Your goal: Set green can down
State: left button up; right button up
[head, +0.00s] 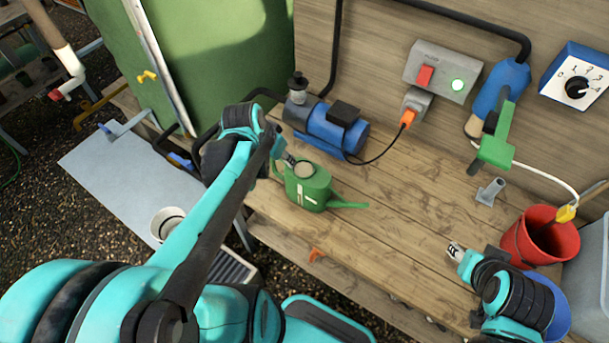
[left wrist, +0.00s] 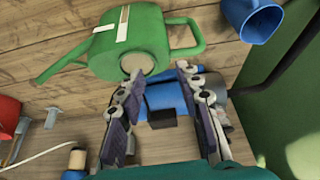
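The green can (head: 308,190) is a watering can with a white mark. It appears to stand upright on the wooden bench (head: 390,235), its spout pointing right in the head view. In the left wrist view the can (left wrist: 130,45) lies just beyond my fingertips, with its handle on the right. My left gripper (head: 287,160) is at the handle side of the can. Its fingers (left wrist: 160,72) are spread apart with nothing visibly clamped between them. Whether a finger touches the handle is unclear. My right gripper (head: 455,251) is over the bench's right part, away from the can; its finger gap is unclear.
A blue pump (head: 325,128) stands close behind the can. A red bucket (head: 541,240) and a grey pipe fitting (head: 490,191) are at the right. A blue mug (left wrist: 254,18) shows in the left wrist view. The bench right of the can is clear.

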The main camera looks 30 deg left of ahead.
pick_arm(q)
jog(key=s+d+r+t, duration=0.1)
jog(key=s+d+r, duration=0.1)
jog(key=d, duration=0.4)
jog(key=s+d+r+t, duration=0.1)
jog(key=s+d, duration=0.2)
jog(key=d, duration=0.4)
jog(key=shift+s+d+r, duration=0.15)
jog(key=shift+s+r, duration=0.15)
jog(key=shift+r, duration=0.05)
jog(key=shift+f, duration=0.15)
notch_tip(320, 180, down, 3)
jog(key=b, duration=0.3)
jog(key=shift+f, duration=0.1)
